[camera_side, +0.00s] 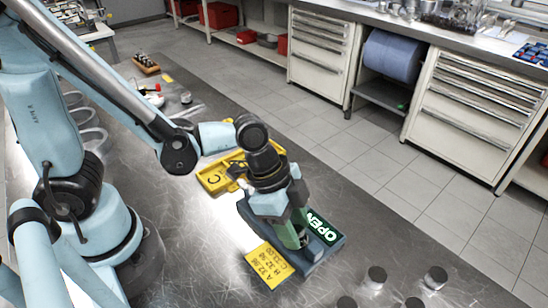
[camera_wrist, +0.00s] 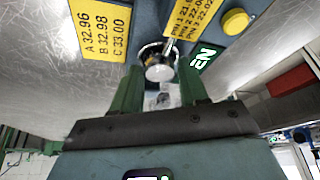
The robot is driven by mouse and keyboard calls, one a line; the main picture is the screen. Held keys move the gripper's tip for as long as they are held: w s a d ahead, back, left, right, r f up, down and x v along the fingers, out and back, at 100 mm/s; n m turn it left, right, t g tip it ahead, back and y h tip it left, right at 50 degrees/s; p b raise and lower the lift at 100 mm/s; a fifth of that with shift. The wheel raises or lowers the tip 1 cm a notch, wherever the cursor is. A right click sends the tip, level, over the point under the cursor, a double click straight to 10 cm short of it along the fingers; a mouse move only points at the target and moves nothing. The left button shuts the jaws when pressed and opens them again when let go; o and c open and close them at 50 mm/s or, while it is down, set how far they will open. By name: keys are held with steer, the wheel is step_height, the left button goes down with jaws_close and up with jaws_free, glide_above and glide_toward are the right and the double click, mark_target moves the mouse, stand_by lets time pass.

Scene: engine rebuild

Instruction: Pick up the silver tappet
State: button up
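A silver tappet (camera_wrist: 160,70), a short round metal piece, shows between the two green fingers of my gripper (camera_wrist: 161,78) in the wrist view. It is at a round metal ring in a blue-grey gauge block (camera_side: 326,250). The fingers stand apart on either side of it, and I cannot tell whether they touch it. In the side view my gripper (camera_side: 296,238) points down at the block, and its wrist hides the tappet there.
The block carries a green OPEN display (camera_side: 320,227) and a yellow number label (camera_side: 270,265); a yellow button (camera_wrist: 235,21) shows in the wrist view. A yellow tray marked C (camera_side: 214,180) lies behind my gripper. The bench's right edge drops to the floor.

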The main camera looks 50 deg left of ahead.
jaws_close()
steer(key=shift+r, duration=0.2)
